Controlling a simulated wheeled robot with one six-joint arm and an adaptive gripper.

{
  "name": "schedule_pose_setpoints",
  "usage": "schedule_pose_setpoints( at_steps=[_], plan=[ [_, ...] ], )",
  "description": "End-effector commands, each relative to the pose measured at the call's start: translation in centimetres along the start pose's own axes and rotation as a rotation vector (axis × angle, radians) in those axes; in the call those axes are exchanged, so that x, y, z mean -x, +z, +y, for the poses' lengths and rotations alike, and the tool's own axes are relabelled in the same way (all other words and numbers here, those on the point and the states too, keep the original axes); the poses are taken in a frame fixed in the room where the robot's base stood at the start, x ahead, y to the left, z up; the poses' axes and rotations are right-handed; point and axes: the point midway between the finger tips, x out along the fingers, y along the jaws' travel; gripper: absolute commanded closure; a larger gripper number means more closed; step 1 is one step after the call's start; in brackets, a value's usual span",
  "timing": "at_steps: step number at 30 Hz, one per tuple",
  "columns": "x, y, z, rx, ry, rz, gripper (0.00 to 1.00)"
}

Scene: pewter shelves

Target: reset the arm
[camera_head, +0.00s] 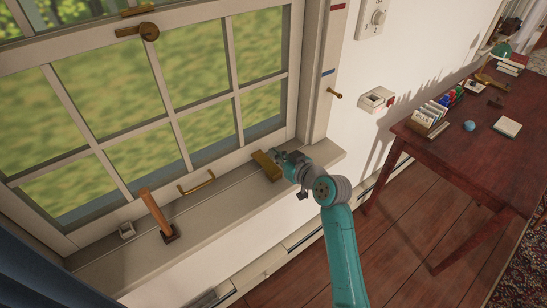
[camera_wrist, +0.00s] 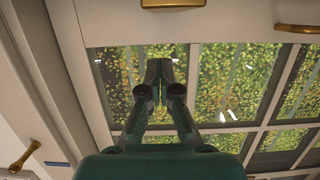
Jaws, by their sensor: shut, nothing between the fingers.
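My arm (camera_head: 343,250) is teal and reaches up from the bottom of the head view to the window sill. My gripper (camera_head: 279,156) is at the sill's right end, close beside a brass block (camera_head: 265,166). I cannot tell from the head view whether they touch. In the wrist view my gripper (camera_wrist: 160,72) has its two dark fingers together, with nothing between them. A brass piece (camera_wrist: 172,4) shows at the top edge of the wrist view, apart from the fingertips.
The window (camera_head: 150,95) with its white frame stands behind the sill (camera_head: 130,262). A wooden-handled tool (camera_head: 156,214) stands on the sill to the left, near a brass sash handle (camera_head: 196,184). A desk (camera_head: 470,150) with several items stands right. Open wooden floor (camera_head: 400,230) lies between.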

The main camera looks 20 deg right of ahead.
Motion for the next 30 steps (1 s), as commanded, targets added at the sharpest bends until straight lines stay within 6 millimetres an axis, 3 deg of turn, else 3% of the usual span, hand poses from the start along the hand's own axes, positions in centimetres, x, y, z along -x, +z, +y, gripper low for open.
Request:
schedule_pose_setpoints(
  at_steps=[12,22,26,30],
  plan=[
    [6.6,-0.1,0.1,0.001,0.002,0.003,1.0],
    [7.7,-0.1,0.0,0.0,0.001,0.002,1.0],
    [8.3,1.5,-0.7,-0.019,0.017,-0.005,1.0],
    [10.0,5.2,-2.0,-0.062,0.065,-0.022,1.0]
  ],
)
